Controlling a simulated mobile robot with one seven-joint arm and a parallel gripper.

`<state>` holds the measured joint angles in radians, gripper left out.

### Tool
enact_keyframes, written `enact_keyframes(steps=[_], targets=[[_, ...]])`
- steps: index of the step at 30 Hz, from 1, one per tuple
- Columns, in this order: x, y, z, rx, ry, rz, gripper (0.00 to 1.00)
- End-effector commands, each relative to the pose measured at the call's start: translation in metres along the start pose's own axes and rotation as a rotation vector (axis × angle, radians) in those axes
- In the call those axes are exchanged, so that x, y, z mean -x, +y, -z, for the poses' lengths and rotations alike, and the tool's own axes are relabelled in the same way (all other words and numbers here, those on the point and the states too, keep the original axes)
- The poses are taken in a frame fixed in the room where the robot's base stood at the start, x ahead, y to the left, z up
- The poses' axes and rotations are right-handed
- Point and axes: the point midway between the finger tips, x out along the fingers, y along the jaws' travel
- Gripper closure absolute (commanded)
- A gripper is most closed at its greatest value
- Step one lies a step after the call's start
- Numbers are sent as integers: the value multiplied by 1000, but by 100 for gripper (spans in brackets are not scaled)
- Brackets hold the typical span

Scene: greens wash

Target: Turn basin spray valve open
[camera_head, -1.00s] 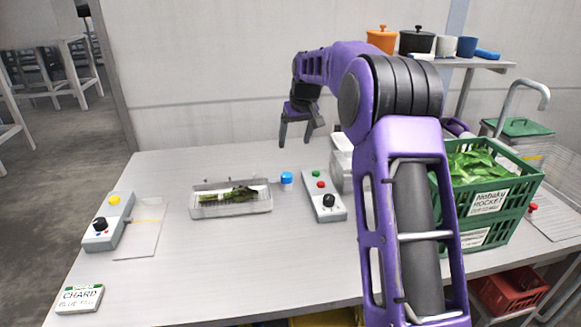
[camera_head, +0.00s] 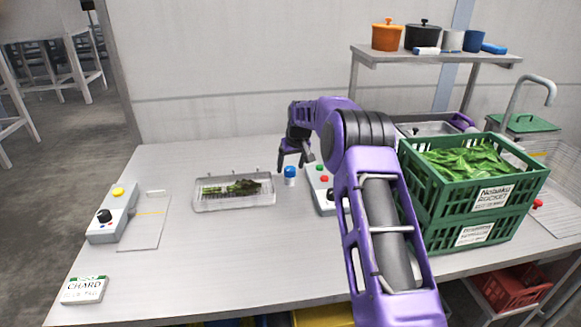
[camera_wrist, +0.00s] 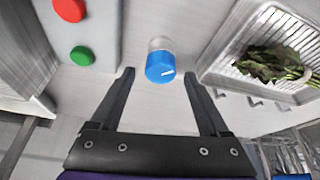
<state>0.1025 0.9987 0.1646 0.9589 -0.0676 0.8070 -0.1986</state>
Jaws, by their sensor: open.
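My gripper (camera_head: 293,160) is open, low over the table just beside and behind the knob in the head view. In the wrist view my gripper (camera_wrist: 158,76) points its two spread fingers toward the knob, which lies between and just beyond the tips. I cannot tell whether a finger touches it.
A wire tray (camera_head: 235,206) of leafy greens lies left of the knob. A grey control box (camera_head: 319,196) with red and green buttons is close on its right. Green crates (camera_head: 425,205) stand further right. Another control box (camera_head: 112,213) is at left. The front table middle is clear.

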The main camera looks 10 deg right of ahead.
Motion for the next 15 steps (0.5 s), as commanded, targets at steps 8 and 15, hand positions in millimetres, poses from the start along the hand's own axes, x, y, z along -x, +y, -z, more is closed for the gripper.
enact_keyframes(steps=[8, 15], targets=[[-10, 0, 0, 0, 0, 0, 21], [-10, 0, 0, 0, 0, 0, 37]])
